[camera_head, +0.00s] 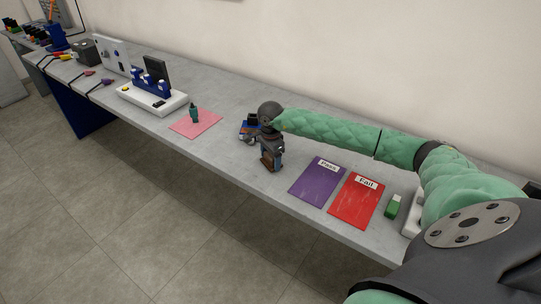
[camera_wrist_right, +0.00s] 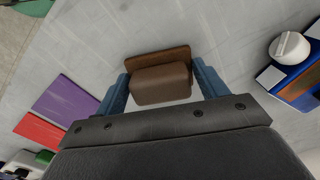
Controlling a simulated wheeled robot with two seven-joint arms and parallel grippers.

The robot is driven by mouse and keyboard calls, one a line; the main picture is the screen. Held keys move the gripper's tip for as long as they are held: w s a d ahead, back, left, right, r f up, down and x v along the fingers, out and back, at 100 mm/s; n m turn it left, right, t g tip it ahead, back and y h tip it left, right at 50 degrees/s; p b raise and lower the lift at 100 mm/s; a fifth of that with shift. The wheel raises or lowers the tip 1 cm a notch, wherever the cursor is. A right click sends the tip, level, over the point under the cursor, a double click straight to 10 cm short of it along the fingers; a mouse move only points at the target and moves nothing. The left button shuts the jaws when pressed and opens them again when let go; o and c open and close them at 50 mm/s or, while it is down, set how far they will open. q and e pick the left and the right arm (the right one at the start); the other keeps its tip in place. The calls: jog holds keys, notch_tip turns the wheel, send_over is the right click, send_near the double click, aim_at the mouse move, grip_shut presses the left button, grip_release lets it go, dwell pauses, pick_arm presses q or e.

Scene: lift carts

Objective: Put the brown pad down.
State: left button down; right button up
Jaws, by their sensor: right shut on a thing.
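My right gripper (camera_head: 271,154) points down over the grey table, left of the purple mat. It is shut on the brown pad (camera_wrist_right: 160,84), which sits between its two blue fingers in the right wrist view. The pad has a thick block part and a wider, darker brown strip at its far side. In the head view only a little of the pad (camera_head: 277,165) shows behind the fingers. I cannot tell whether its underside touches the table. My left gripper is not in view.
A purple "Pass" mat (camera_head: 318,183) and a red "Fail" mat (camera_head: 356,201) lie to the right. A blue device (camera_head: 248,128) stands just behind the gripper. A pink mat (camera_head: 196,124) with a small green object (camera_head: 194,114) lies left. The table's front edge (camera_head: 222,178) is close.

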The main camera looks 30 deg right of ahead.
jog(key=shift+f, duration=0.15)
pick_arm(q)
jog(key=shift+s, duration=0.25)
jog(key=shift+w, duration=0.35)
pick_arm(e)
jog(key=shift+f, duration=0.15)
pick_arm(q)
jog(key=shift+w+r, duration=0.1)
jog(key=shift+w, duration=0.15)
pick_arm(e)
jog(key=o, duration=0.9)
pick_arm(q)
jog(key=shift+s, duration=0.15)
